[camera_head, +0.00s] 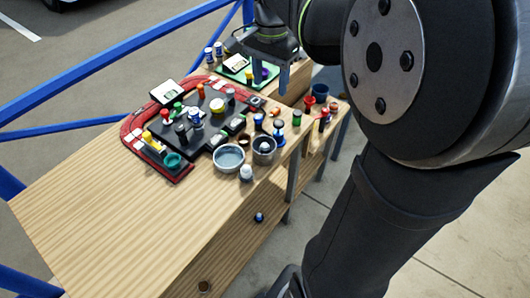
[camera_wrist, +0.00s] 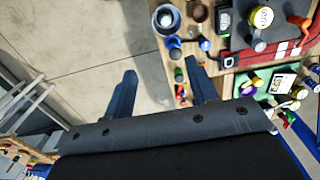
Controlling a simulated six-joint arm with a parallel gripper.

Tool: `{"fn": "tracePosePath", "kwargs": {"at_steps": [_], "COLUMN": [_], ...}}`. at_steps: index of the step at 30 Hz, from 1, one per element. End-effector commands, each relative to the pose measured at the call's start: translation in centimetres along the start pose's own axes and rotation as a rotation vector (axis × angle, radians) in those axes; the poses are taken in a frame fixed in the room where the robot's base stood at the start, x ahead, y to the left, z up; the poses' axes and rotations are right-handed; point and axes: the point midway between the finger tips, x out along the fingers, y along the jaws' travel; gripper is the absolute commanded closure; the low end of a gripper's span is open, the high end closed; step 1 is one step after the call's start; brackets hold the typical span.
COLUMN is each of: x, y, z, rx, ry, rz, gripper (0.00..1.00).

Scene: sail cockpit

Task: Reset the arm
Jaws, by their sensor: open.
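My gripper (camera_head: 284,75) hangs over the far right end of the wooden table (camera_head: 95,215), above the small items there. In the wrist view my gripper (camera_wrist: 160,88) has its two dark blue-grey fingers spread wide apart. Nothing is between them but concrete floor and the table's edge beyond. The arm's large dark joint fills the right of the head view and hides what lies behind it.
A red-and-black board (camera_head: 150,125) with several coloured pieces stands on the table. A green tray (camera_head: 235,70) lies behind it. A metal bowl (camera_head: 228,157) and a grey cup (camera_head: 264,150) stand near the front edge. Blue rails (camera_head: 100,60) run behind. The table's near left is clear.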

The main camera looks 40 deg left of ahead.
Motion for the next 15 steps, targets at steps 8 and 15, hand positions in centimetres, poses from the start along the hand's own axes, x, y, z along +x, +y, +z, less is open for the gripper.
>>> {"fn": "tracePosePath", "kwargs": {"at_steps": [8,15], "x": [-2.9,-3.1], "y": [0.0,0.0], "z": [0.0,0.0], "rx": [0.000,0.000], "ry": [0.000,-0.001], "rz": [0.000,0.001], "gripper": [0.48,0.48]}}
